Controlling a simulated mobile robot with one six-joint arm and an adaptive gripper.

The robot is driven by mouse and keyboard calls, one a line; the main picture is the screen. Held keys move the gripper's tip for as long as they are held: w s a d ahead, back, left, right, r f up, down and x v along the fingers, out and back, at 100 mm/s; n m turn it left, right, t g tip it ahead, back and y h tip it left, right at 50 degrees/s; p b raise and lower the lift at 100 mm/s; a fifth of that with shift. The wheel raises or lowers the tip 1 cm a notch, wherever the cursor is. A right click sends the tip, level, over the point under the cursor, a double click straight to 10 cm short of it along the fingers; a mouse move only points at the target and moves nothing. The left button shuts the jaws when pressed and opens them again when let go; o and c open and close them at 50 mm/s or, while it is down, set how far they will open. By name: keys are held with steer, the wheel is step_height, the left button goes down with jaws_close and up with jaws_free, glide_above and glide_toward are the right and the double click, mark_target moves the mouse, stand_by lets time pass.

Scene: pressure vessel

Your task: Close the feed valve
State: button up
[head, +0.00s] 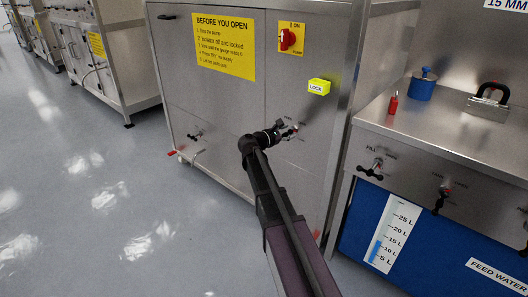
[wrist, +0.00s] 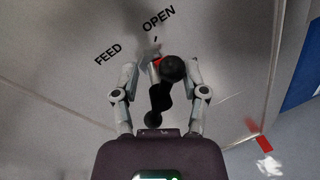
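The feed valve (wrist: 172,70) shows in the wrist view on the grey front panel, next to the printed words FEED and OPEN. It has a black handle with rounded ends, running from upper right to lower left, and a bit of red behind it. My gripper (wrist: 160,68) is open, with one finger on each side of the handle. A gap shows beside the handle's lower part; I cannot tell whether a fingertip touches the upper knob. In the head view my gripper (head: 286,130) is at the cabinet front and hides most of the valve.
Another valve (head: 195,135) sits lower left. The right bench (head: 440,130) has a fill valve (head: 372,170) and a blue weight (head: 422,86). Left floor is clear.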

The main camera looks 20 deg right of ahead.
steer(key=n, duration=0.1)
steer(key=n+b, duration=0.1)
steer(key=n, duration=0.1)
steer(key=w+n+h, duration=0.1)
steer(key=n, duration=0.1)
steer(key=shift+a, duration=0.35)
steer(key=v, duration=1.4)
steer(key=s+a+r+m+g+y+p, duration=0.2)
steer(key=s+r+m+y+p, duration=0.3)
steer(key=p, duration=0.9)
steer(key=s+a+r+m+g+y+p, duration=0.1)
steer(key=s+r+m+g+y+p, duration=0.2)
steer(key=s+r+m+y+p, duration=0.2)
steer(key=s+m+y+p, duration=0.3)
steer(key=s+m+p, duration=0.4)
steer(key=s, duration=0.3)
steer(key=shift+a+r+p, duration=0.35)
steer(key=shift+a+p, duration=0.05)
steer(key=shift+p, duration=0.5)
steer(key=shift+s, duration=0.15)
